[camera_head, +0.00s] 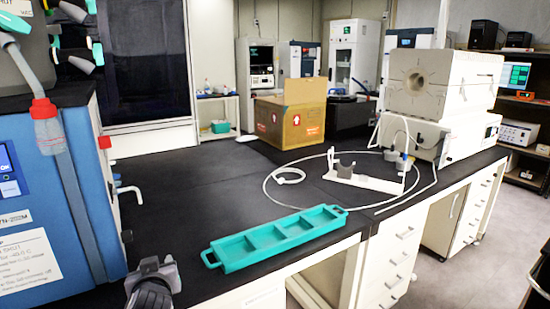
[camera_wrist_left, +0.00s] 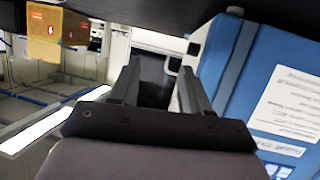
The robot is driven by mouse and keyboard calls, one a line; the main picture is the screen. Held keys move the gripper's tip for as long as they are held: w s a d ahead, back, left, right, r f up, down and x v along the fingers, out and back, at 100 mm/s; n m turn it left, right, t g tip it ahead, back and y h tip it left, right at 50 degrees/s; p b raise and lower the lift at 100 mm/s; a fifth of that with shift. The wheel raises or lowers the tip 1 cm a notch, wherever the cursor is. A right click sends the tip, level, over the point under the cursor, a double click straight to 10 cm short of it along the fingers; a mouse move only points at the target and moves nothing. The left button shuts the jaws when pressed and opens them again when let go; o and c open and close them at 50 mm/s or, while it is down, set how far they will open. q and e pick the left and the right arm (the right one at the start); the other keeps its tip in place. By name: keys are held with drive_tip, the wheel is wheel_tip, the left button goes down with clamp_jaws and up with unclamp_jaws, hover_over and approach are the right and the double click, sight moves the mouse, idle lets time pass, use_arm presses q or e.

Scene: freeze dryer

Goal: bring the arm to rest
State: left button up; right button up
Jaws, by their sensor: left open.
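My left gripper (camera_head: 150,270) shows at the bottom left of the head view, dark grey, beside the front of the blue freeze dryer (camera_head: 38,160). In the left wrist view my left gripper (camera_wrist_left: 158,85) has its two fingers spread with nothing between them. The freeze dryer's blue side (camera_wrist_left: 240,75) with a white label is to the right of the fingers there. I cannot tell whether the gripper touches it. A clear flask (camera_head: 50,137) with a red neck hangs from a port on the dryer. My right gripper is in neither view.
A teal compartment tray (camera_head: 225,259) lies empty near the front edge of the black bench (camera_head: 180,212). Behind it are a white stand (camera_head: 365,178) and a looped tube. A cardboard box (camera_head: 290,117) and a tube furnace (camera_head: 430,85) stand farther back. The bench's middle is clear.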

use_arm(q)
drive_tip(key=s+d+f+m+g+h, duration=0.1)
drive_tip(key=s+d+f+m+h, duration=0.15)
drive_tip(key=s+f, duration=0.5)
drive_tip(key=s+d+f+m+h, duration=0.1)
drive_tip(key=s+f+m+h, duration=0.15)
drive_tip(key=s+f, duration=0.55)
drive_tip(key=s+d+f+m+h, duration=0.1)
drive_tip(key=s+f, duration=0.2)
drive_tip(key=s, duration=0.4)
drive_tip(key=s+d+f+m+g+h, duration=0.1)
drive_tip(key=s+f, duration=0.2)
drive_tip(key=s, duration=0.4)
drive_tip(key=shift+s, duration=0.3)
